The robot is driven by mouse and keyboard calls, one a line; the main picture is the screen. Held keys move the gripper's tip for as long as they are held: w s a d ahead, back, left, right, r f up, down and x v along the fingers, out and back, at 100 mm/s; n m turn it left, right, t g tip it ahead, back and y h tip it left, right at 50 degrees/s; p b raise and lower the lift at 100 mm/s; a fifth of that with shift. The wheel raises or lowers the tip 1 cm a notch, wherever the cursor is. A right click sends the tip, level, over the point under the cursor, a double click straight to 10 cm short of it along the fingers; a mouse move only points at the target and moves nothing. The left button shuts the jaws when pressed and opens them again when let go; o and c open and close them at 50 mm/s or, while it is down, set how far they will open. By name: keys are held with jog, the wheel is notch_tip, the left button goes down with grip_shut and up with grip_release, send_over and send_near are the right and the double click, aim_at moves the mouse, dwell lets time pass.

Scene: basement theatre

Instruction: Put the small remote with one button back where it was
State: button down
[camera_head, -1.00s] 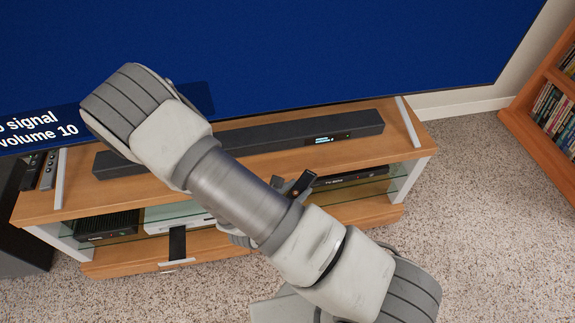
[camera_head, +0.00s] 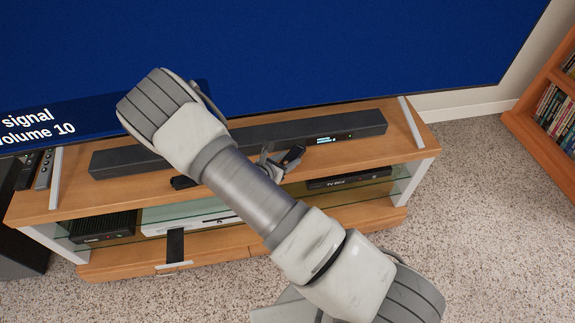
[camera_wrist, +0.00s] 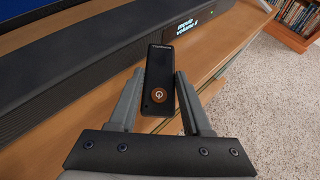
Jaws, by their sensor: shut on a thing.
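A small black remote with one round copper-ringed button (camera_wrist: 158,82) is held between the fingers of my gripper (camera_wrist: 155,100) in the wrist view. In the head view the remote (camera_head: 292,156) shows at my gripper (camera_head: 277,165), in front of the soundbar and over the front part of the stand's top. The gripper is shut on it. I cannot tell whether the remote touches the wood. The wooden TV stand (camera_head: 365,148) has a long black soundbar (camera_head: 350,125) on top; the soundbar also shows in the wrist view (camera_wrist: 105,45).
Other remotes (camera_head: 44,170) lie at the stand's left end. A dark object (camera_head: 182,183) lies on the top, partly behind my arm. A TV box (camera_head: 350,178) and other devices sit on the shelves below. The large TV (camera_head: 330,50) stands behind. Bare wood lies right of my gripper.

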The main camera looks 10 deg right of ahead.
jog(key=shift+w+f+b, duration=0.2)
jog(key=shift+f+b, duration=0.2)
jog(key=shift+f, duration=0.95)
jog(key=shift+f, duration=0.15)
jog(key=shift+c, duration=1.7)
grip_release()
